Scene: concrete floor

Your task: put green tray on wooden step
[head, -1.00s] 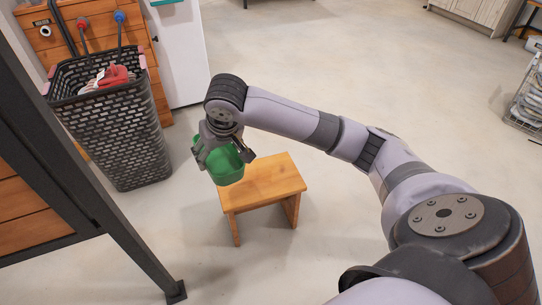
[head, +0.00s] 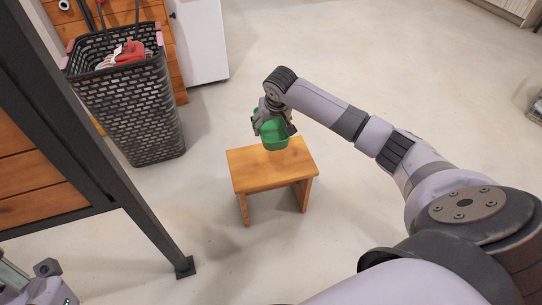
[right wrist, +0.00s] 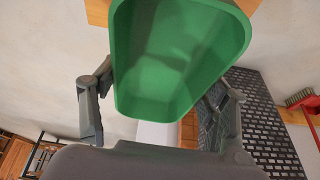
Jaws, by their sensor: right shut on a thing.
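The green tray (head: 275,138) is a small, deep, open box. My right gripper (head: 274,128) is shut on it, and in the right wrist view the tray (right wrist: 178,60) sits between the two fingers. The wooden step (head: 265,172) is a light brown stool standing on the floor. In the head view the tray overlaps the back edge of its top; I cannot tell whether they touch. Parts of the step (right wrist: 97,12) show behind the tray in the right wrist view.
A black mesh basket (head: 130,110) with red and white things in it stands left of the step. A dark metal frame with wooden panels (head: 35,190) is at the left. A white cabinet (head: 200,45) stands at the back. The floor right of the step is clear.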

